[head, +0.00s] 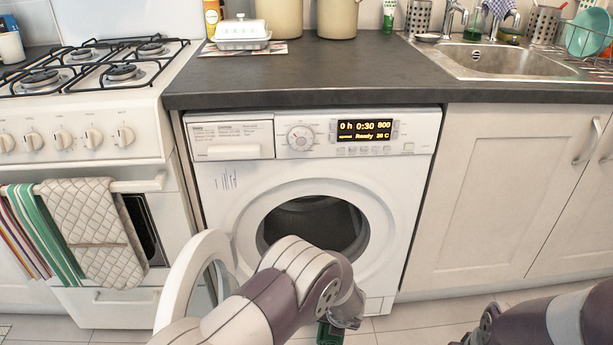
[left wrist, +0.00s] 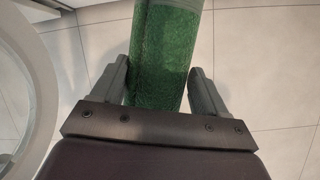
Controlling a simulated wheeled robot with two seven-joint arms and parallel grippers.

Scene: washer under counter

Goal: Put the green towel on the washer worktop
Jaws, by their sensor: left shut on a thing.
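The green towel (left wrist: 160,55) lies between the two fingers of my left gripper (left wrist: 162,80) in the left wrist view, which is shut on it. In the head view a bit of the green towel (head: 329,333) shows below my left arm, in front of the washer and low near the floor; my arm hides the rest. The washer worktop (head: 320,76) is the dark counter above the washer (head: 225,185), well above the towel. My right arm enters at the bottom right, but its fingers are out of view.
The washer door (head: 186,280) stands open at the left; its rim (left wrist: 38,90) is beside my left gripper. A white butter dish (head: 241,32) and canisters (head: 338,15) stand at the worktop's back. The worktop's front is clear. Cloths (head: 92,225) hang on the oven handle.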

